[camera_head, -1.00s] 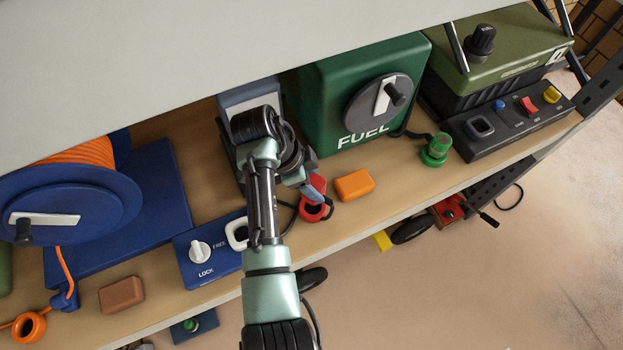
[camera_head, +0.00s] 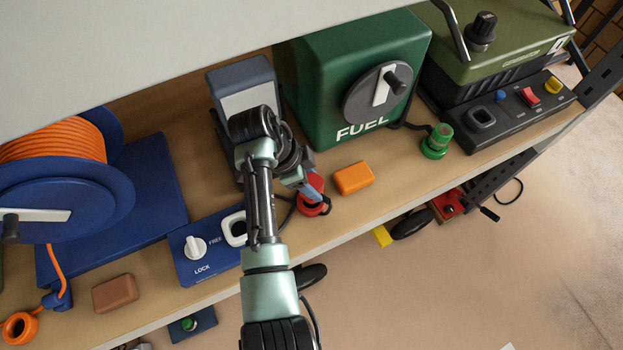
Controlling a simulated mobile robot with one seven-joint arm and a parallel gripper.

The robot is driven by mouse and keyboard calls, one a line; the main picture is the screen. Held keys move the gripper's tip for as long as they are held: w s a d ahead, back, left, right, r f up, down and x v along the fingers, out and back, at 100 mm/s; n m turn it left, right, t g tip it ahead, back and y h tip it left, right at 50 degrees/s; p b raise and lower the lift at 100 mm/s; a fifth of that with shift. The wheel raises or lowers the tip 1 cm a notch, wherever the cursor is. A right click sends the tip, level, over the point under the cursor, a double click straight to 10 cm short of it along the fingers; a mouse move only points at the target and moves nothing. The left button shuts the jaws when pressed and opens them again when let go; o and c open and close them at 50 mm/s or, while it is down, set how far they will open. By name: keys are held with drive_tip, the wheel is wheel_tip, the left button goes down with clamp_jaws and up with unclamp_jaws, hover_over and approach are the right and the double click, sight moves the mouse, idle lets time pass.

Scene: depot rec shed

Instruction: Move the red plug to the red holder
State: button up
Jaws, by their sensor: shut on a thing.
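The red plug (camera_head: 309,207), with a ring-shaped end and a dark cable, is at my gripper (camera_head: 307,190), above the front part of the wooden shelf. My gripper is shut on it; the arm partly hides the fingers and the upper part of the plug. I cannot tell whether the plug touches the shelf. I see no clear red holder; one may be hidden behind my arm. A red unit (camera_head: 447,204) with a dark knob shows below the shelf edge at the right, but I cannot tell what it is.
A green fuel container (camera_head: 330,75), a grey device (camera_head: 228,82) and an olive unit (camera_head: 535,40) stand behind. An orange block (camera_head: 353,178) and green plug (camera_head: 434,149) are to the right. An upper shelf (camera_head: 150,50) overhangs.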

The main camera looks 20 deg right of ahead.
drive_tip(key=shift+f+b, duration=1.25)
drive_tip(key=shift+f, duration=0.2)
idle(0.4)
drive_tip(key=o, duration=1.4)
drive_tip(key=shift+o, duration=0.2)
drive_tip(key=b+v, duration=0.1)
drive_tip(key=v, duration=1.2)
